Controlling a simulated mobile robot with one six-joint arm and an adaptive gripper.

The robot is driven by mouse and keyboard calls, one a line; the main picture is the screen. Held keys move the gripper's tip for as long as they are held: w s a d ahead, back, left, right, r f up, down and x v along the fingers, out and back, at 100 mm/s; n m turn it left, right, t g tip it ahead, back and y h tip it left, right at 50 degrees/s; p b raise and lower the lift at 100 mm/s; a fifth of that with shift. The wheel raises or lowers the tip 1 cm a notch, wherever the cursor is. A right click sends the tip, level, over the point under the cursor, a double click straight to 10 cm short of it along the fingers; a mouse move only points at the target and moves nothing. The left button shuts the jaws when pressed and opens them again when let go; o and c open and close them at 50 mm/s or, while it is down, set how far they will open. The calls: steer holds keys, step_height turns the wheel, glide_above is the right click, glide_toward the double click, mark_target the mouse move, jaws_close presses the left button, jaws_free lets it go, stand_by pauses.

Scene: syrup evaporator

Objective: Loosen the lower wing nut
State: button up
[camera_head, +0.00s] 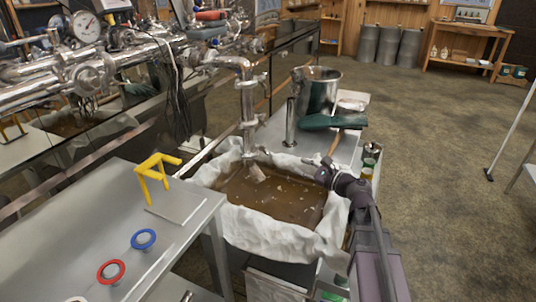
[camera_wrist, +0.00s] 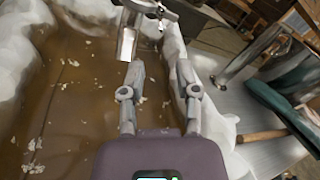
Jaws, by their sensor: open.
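A shiny vertical pipe (camera_head: 247,100) comes down over a cloth-lined tank of brown liquid. Clamps sit on it at two heights; the lower clamp (camera_head: 248,124) is just above the spout (camera_head: 252,165). Its wing nut is too small to make out clearly in the head view. In the wrist view the spout (camera_wrist: 127,44) hangs at the top, with a clamp (camera_wrist: 146,7) and a small wing-nut-like part (camera_wrist: 161,14) beside it. My gripper (camera_wrist: 160,72) is open and empty, above the tank and short of the pipe. It also shows right of the pipe (camera_head: 324,173).
The white cloth (camera_head: 265,238) hangs over the tank rim. A steel pot (camera_head: 318,92), a green cloth (camera_head: 330,122) and a steel cylinder (camera_head: 291,122) stand behind. A grey table (camera_head: 185,225) with a yellow stand (camera_head: 154,178) is at left.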

mark_target(264, 149)
steer(key=x, duration=1.4)
steer(key=shift+w+d, duration=0.1)
jaws_close()
